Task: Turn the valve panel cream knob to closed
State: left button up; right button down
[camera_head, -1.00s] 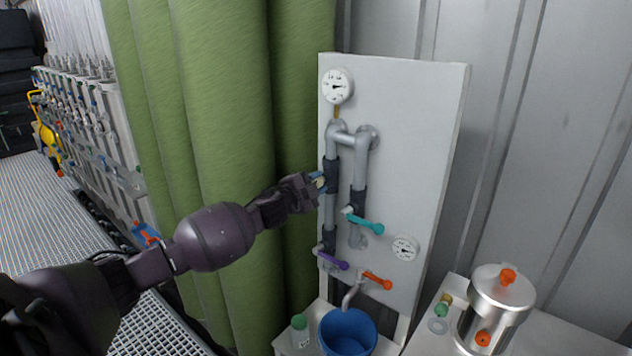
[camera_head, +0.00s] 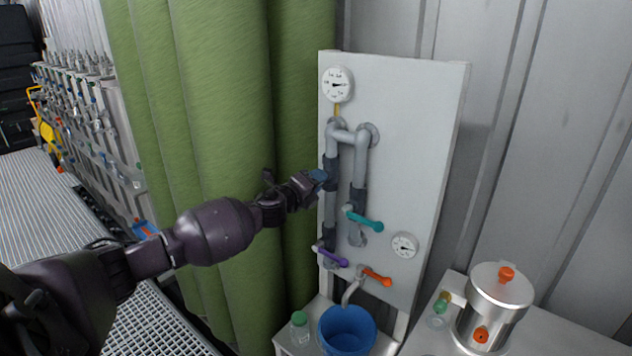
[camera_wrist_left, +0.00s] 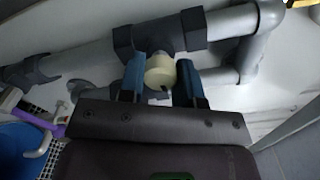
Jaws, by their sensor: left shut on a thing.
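The white valve panel (camera_head: 425,130) stands upright at the centre right of the head view, with grey pipes on its face. The cream knob (camera_wrist_left: 160,70) sits on a dark pipe fitting (camera_wrist_left: 160,34) in the left wrist view. My left gripper (camera_head: 322,176) reaches the upper part of the left pipe. In the left wrist view its blue fingers (camera_wrist_left: 162,80) are on both sides of the cream knob, shut on it. In the head view the gripper hides the knob. My right gripper is not in view.
The panel also has a teal lever (camera_head: 364,219), a purple lever (camera_head: 331,257), an orange lever (camera_head: 377,277) and two gauges. A blue bucket (camera_head: 347,336) stands below the tap. A steel vessel (camera_head: 497,305) is at the right. A green curtain (camera_head: 215,120) hangs behind my left arm.

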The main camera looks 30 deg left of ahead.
pick_arm(q)
jog(key=shift+m, duration=0.7)
jog(key=o, duration=0.9)
jog(key=s, duration=0.3)
jog(key=s+b, duration=0.1)
jog(key=s, duration=0.3)
jog(key=s+a, duration=0.1)
jog(key=s, duration=0.2)
jog(key=shift+s, duration=0.4)
jog(key=shift+d, duration=0.1)
